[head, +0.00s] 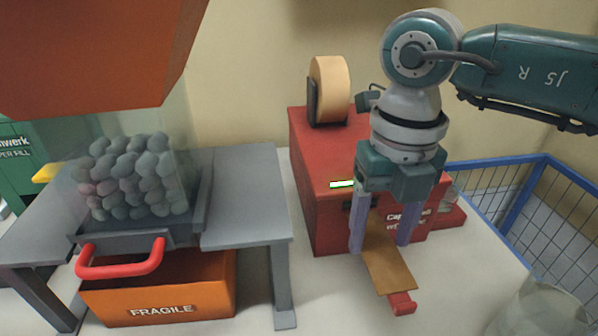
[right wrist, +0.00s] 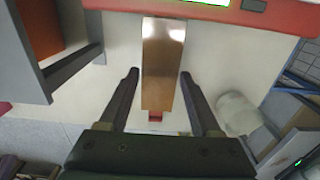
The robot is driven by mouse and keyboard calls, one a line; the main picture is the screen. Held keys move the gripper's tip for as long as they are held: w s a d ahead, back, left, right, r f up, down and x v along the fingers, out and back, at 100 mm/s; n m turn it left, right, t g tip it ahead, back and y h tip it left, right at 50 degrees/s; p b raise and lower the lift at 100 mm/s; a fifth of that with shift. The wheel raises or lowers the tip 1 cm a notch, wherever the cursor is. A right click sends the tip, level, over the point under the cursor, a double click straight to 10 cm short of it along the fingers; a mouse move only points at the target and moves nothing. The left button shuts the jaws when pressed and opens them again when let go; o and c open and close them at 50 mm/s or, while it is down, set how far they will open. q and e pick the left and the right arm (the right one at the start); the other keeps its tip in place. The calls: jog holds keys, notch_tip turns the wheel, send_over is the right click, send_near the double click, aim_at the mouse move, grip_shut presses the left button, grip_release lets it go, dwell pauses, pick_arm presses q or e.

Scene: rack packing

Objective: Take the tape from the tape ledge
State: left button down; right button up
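The tape (head: 388,264) is a brown strip sticking out of the front of a red dispenser (head: 318,190). Its free end lies at a small red tab, the tape ledge (head: 402,303). My right gripper (head: 379,247) points down at the strip, open and empty, with one finger to each side of it. In the right wrist view the tape (right wrist: 163,62) runs between the two spread fingers (right wrist: 159,76), with a gap on both sides. Whether the fingertips are level with the strip I cannot tell. My left gripper is not in view.
A tape roll (head: 331,88) stands on top of the dispenser. At left, a clear bin of grey stones (head: 130,178) with a red handle (head: 120,262) sits over an orange FRAGILE box (head: 160,300). A blue wire cage (head: 510,185) is at right, and a translucent container (head: 545,312) stands at lower right.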

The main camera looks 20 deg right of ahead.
jog(key=c, duration=0.9)
jog(key=shift+o, duration=0.2)
jog(key=shift+r, duration=0.1)
